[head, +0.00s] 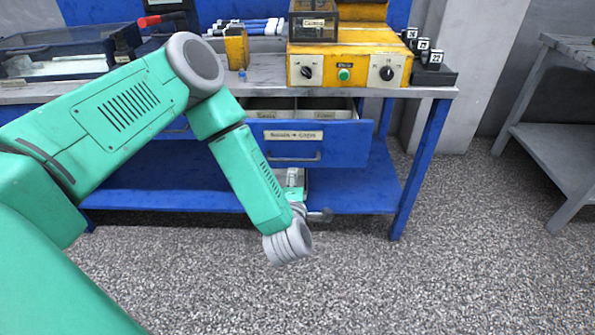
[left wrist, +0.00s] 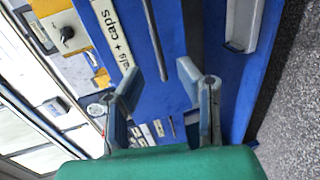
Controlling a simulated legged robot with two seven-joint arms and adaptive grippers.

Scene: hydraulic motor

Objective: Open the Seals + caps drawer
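The Seals + caps drawer (head: 345,143) is a blue drawer under the bench top, pulled partly out. Pale labelled compartments show inside it. Its front has a white label (head: 293,135) and a bar handle (head: 293,157) below. In the left wrist view, the label (left wrist: 111,35) and the dark handle bar (left wrist: 153,40) lie ahead of my left gripper (left wrist: 160,72). The fingers are open and apart, with the blue front between and beyond them. I see no grip on the handle. In the head view, my forearm hides most of this gripper. My right gripper is out of view.
The bench top carries a yellow control box (head: 345,60), a yellow holder (head: 236,48) and a black block with labelled pieces (head: 434,75). A blue lower shelf (head: 360,188) is below the drawer. A grey table (head: 555,150) stands at right, with open floor between.

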